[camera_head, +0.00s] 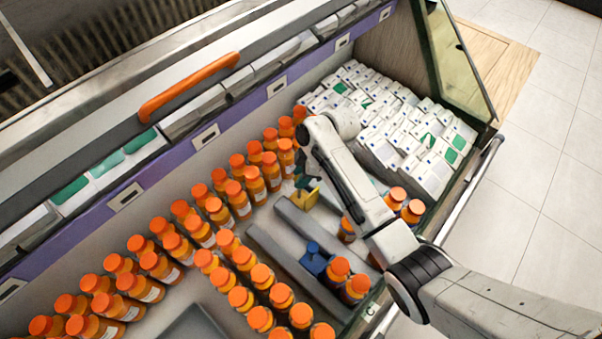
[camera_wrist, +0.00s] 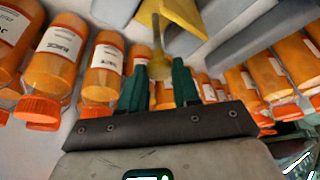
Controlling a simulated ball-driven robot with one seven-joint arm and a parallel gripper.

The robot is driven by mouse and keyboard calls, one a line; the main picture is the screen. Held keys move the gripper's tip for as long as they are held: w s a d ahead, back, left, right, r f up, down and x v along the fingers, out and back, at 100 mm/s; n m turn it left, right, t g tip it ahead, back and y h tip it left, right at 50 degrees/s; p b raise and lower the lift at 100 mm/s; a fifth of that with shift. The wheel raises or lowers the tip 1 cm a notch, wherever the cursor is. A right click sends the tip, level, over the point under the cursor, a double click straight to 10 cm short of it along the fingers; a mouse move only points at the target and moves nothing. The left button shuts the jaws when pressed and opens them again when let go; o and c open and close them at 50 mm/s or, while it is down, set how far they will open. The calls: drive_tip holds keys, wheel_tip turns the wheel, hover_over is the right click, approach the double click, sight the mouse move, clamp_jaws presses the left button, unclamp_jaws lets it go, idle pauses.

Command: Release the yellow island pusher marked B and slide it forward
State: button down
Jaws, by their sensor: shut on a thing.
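The yellow pusher (camera_head: 306,197) stands at the far end of a lane between grey dividers, partly hidden by my arm. No letter B can be read on it. My gripper (camera_head: 302,178) is at the pusher, mostly hidden behind my wrist. In the wrist view, the green fingers of my gripper (camera_wrist: 159,66) are shut on the small knob of the yellow pusher (camera_wrist: 172,18).
Orange-capped juice bottles (camera_head: 240,200) stand in rows left of the lane, with more to the right. A blue pusher (camera_head: 313,262) sits nearer in the lanes. White cartons (camera_head: 430,145) fill the back right. A glass panel (camera_head: 458,60) stands open beyond.

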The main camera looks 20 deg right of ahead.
drive_tip(key=s+d+p, duration=0.4)
drive_tip(key=s+p, duration=0.2)
drive_tip(key=s, duration=0.4)
drive_tip(key=shift+s+d+p, duration=0.2)
drive_tip(key=shift+s+p, duration=0.05)
drive_tip(key=shift+p, duration=0.1)
drive_tip(key=c, duration=0.8)
unclamp_jaws()
drive_tip(key=v, duration=1)
drive_tip(key=shift+s+d+r, duration=0.1)
drive_tip(key=shift+d+r, duration=0.1)
drive_tip(key=shift+r, duration=0.15)
